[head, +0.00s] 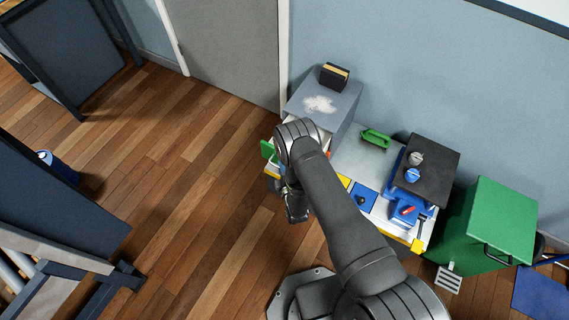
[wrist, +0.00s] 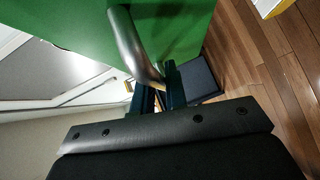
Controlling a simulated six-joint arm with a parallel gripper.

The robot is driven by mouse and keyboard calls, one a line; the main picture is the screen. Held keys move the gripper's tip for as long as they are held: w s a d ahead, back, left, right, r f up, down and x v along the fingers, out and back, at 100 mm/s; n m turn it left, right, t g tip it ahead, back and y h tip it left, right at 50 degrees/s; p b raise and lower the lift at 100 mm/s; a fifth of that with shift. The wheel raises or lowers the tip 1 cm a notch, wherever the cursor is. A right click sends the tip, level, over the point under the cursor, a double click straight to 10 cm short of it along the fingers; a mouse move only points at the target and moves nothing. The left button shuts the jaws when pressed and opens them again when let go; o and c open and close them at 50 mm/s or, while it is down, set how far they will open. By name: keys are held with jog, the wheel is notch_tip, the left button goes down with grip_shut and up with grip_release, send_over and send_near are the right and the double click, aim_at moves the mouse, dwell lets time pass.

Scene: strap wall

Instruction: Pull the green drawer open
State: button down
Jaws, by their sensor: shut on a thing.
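The green drawer's front (head: 267,150) shows in the head view beside my arm, standing out from the grey cabinet (head: 335,98). It fills the top of the wrist view (wrist: 70,25), with a curved grey metal handle (wrist: 133,45) on it. To the left of the front, the pale inside of the drawer (wrist: 50,75) shows, so the drawer stands at least partly open. My gripper (wrist: 160,93) is shut on the lower end of the handle. In the head view my arm hides the handle and much of the drawer.
A black and yellow box (head: 334,76) and white powder lie on the cabinet top. A green-handled tool (head: 376,138), a blue stand with a black top (head: 430,165) and a green bin (head: 490,225) are to the right. The wooden floor (head: 190,190) left of the drawer is clear.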

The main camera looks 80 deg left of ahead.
jog(key=c, duration=1.5)
grip_release()
jog(key=shift+o, duration=0.2)
jog(key=shift+d, duration=0.1)
jog(key=d+r, duration=0.2)
jog(key=d, duration=1.5)
jog(key=shift+r, duration=0.25)
jog(key=a, duration=0.5)
jog(key=a+f, duration=0.1)
jog(key=a, duration=0.5)
jog(key=a+f, duration=0.1)
jog(key=a, duration=0.5)
jog(key=shift+a+f, duration=0.15)
jog(key=shift+f, duration=0.1)
